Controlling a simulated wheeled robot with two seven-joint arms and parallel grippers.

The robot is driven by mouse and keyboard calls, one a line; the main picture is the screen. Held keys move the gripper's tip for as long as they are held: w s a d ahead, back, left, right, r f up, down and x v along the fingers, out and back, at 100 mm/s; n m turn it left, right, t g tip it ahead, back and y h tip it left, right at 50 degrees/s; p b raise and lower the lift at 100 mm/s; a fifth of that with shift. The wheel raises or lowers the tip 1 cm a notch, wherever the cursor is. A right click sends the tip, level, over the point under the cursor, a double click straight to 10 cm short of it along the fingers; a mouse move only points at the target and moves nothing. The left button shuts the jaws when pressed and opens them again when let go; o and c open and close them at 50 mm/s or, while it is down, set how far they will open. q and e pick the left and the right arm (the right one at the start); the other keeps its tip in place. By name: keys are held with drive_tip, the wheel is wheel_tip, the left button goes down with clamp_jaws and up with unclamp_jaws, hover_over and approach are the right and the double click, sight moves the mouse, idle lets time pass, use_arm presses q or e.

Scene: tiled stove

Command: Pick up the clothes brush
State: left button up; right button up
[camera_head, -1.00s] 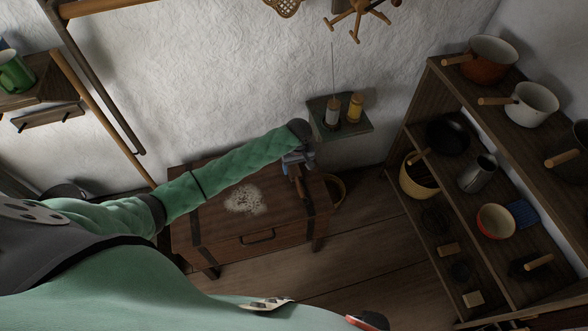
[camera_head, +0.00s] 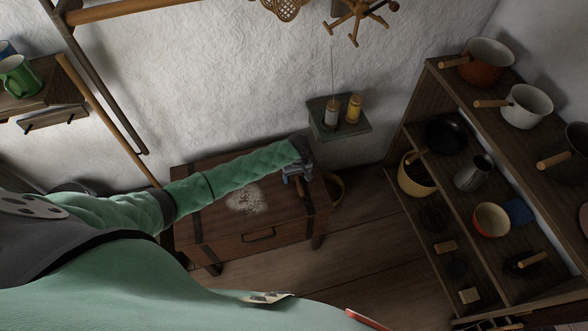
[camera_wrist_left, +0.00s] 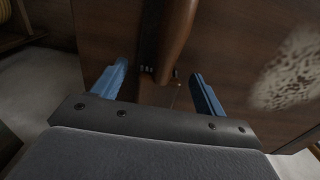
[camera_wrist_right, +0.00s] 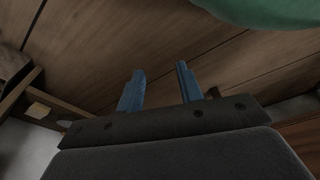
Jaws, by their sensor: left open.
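The clothes brush (camera_head: 300,190) shows as a slim brown wooden handle at the right end of the wooden chest's lid (camera_head: 205,215). My left gripper (camera_head: 293,174) is over it and hides part of it. In the left wrist view the brown handle (camera_wrist_left: 178,38) runs from the top edge down to between the two blue fingers of the open left gripper (camera_wrist_left: 157,88), with gaps on both sides. My right gripper (camera_wrist_right: 160,86) is open and empty above the plank floor in the right wrist view.
A small wall shelf (camera_head: 340,130) with two bottles is just beyond the left gripper. A basket (camera_head: 334,189) stands right of the chest. A shelf unit (camera_head: 405,110) with pots is at the right. The floor between is clear.

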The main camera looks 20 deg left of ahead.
use_arm(q)
drive_tip(key=shift+c, duration=0.2)
drive_tip(key=c, duration=1.1)
use_arm(e)
drive_tip(key=shift+s+d, duration=0.1)
